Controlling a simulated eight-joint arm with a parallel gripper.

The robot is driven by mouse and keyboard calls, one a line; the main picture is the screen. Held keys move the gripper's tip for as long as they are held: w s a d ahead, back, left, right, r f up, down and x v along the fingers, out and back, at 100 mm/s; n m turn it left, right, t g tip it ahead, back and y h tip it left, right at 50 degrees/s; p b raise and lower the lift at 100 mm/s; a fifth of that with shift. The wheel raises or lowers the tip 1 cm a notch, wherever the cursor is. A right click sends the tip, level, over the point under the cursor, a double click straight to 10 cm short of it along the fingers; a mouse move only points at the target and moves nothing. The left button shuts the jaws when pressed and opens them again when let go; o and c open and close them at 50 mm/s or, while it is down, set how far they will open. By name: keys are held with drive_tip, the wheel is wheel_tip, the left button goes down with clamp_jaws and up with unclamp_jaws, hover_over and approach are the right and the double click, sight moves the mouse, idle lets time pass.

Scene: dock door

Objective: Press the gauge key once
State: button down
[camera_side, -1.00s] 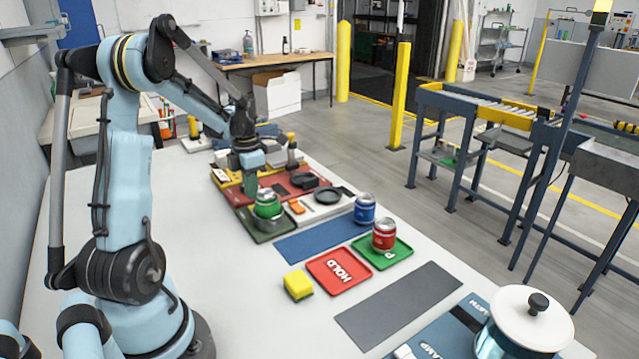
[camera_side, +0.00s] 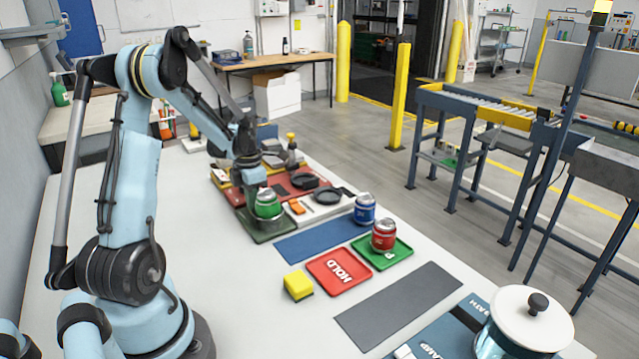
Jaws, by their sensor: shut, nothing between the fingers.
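My gripper (camera_side: 256,188) points down at the far end of the white table, just behind the green can as the camera sees it. Its fingertips are small and partly hidden, and I cannot tell whether they touch anything. The green can (camera_side: 267,206) stands on a dark green tray (camera_side: 279,236). To its right is a pale panel with a small orange block (camera_side: 297,207) and a dark round piece (camera_side: 327,195). I cannot tell for certain which small part is the gauge key.
A blue can (camera_side: 364,209) and a red can (camera_side: 384,235) stand to the right, the red one on a green tray (camera_side: 402,258). A red HOLD tray (camera_side: 338,272) and a yellow sponge (camera_side: 298,285) lie nearer. A lidded pot (camera_side: 525,325) stands front right.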

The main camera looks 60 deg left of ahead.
drive_tip(key=shift+f, duration=0.3)
wheel_tip(320, 180, up, 15)
drive_tip(key=shift+f, duration=0.15)
idle(0.4)
idle(0.5)
drive_tip(key=d+f+m+t, duration=0.1)
drive_tip(key=d+m+t, duration=0.6)
drive_tip(key=d+m, duration=2.3)
drive_tip(key=m, duration=0.6)
drive_tip(key=shift+f, duration=0.2)
